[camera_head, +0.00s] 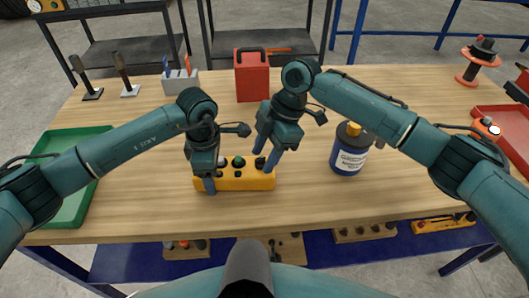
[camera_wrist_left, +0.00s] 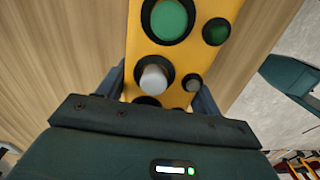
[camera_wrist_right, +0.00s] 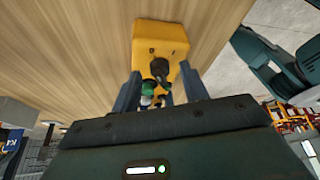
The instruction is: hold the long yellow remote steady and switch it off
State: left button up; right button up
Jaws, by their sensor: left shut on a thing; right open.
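The long yellow remote (camera_head: 235,182) lies on the wooden table, its long side running left to right. My left gripper (camera_head: 212,178) is shut across its left end. The left wrist view shows the fingers on either side of the yellow body (camera_wrist_left: 180,60), with green buttons (camera_wrist_left: 168,19) and a grey-white button (camera_wrist_left: 154,76) on its face. My right gripper (camera_head: 265,158) is open at the right end. In the right wrist view, its fingers stand either side of the yellow body, with a black knob (camera_wrist_right: 160,70) just beyond them; whether they touch is unclear.
A blue bottle with a yellow cap (camera_head: 350,150) stands to the right of the remote. A red box (camera_head: 252,78) stands behind. A green tray (camera_head: 68,210) is at the left, and a red tray (camera_head: 505,122) at the right. The table front is clear.

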jog(key=v, duration=1.1)
jog(key=shift+r, duration=0.35)
jog(key=shift+d, duration=0.1)
pick_arm(q)
jog(key=o, duration=1.3)
jog(key=shift+o, duration=0.2)
